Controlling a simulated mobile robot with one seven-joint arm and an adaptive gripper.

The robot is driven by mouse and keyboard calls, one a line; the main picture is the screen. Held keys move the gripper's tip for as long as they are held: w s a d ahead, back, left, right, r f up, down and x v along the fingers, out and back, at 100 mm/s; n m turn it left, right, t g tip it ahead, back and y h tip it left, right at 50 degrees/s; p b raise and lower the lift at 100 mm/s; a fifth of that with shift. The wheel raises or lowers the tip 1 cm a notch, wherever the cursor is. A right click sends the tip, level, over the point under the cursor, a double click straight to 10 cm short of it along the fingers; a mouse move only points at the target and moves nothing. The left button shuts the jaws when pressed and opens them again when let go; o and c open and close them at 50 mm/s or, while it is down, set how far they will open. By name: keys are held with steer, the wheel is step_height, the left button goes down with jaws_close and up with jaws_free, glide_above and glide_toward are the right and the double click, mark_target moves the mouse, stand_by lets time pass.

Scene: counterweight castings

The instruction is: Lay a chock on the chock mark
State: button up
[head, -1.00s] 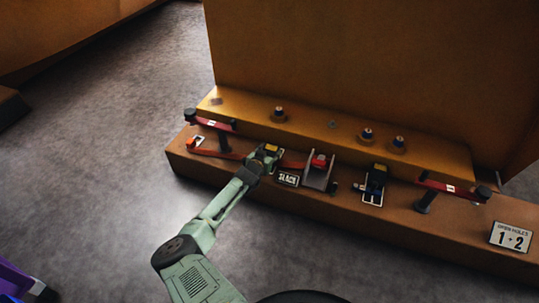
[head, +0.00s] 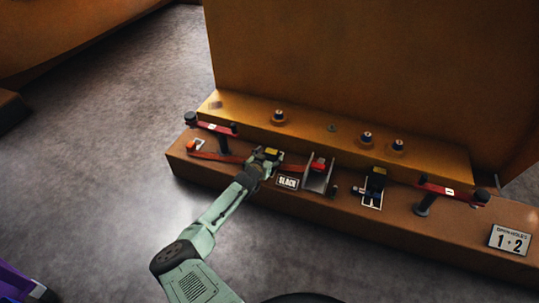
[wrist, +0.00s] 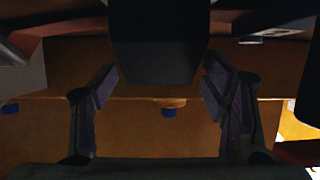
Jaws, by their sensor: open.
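A dark block with a yellow top (head: 271,153), which looks like a chock, is at my gripper (head: 265,160) on the casting's lower ledge. In the wrist view a dark block (wrist: 158,42) sits between the two fingertips, close to both. My gripper is open, and I cannot tell whether a finger touches the block. A smaller white mark (head: 199,144) with an orange piece is at the far left. I cannot tell which is the chock mark.
Red clamp arms stand at the left (head: 218,128) and right (head: 452,192). A red strap (head: 215,156) runs along the ledge towards a metal bracket (head: 318,178). A SLACK sign (head: 288,182) lies close right of my gripper. Several bolts stand on the upper step.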

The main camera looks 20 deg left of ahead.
steer(key=p+v, duration=1.1)
steer(key=shift+s+r+p, duration=0.15)
steer(key=shift+r+p, duration=0.05)
steer(key=shift+p, duration=0.1)
